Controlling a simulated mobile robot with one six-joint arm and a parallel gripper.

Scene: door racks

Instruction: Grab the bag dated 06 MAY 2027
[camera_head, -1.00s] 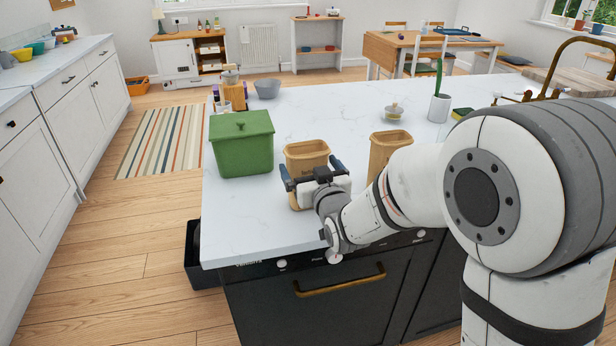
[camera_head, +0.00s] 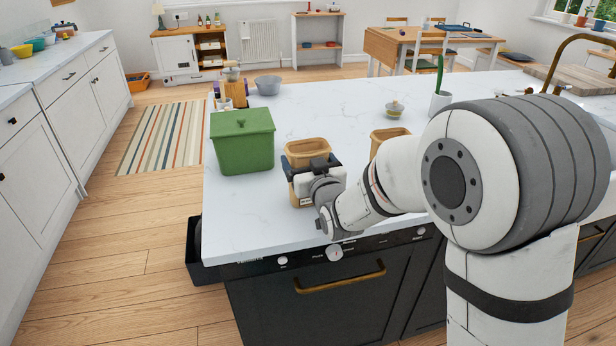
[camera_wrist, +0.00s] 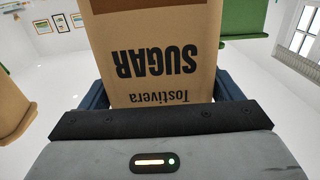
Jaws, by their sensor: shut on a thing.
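A brown paper bag (camera_head: 307,150) stands on the white counter, and my gripper (camera_head: 313,172) is shut on it from the front. In the wrist view the same bag (camera_wrist: 155,50) fills the middle between my fingers (camera_wrist: 160,98); its print reads upside down as "SUGAR" and "Tostivera". No date is readable on it. A second brown bag (camera_head: 387,138) stands to the right, partly hidden behind my arm. It also shows in the wrist view (camera_wrist: 14,100) at the left edge, with no readable print.
A green lidded bin (camera_head: 242,143) stands just left of the held bag on the counter (camera_head: 240,225). A grey bowl (camera_head: 267,85), a small lidded dish (camera_head: 394,110) and a potted plant (camera_head: 439,102) stand farther back. The counter's front left is clear.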

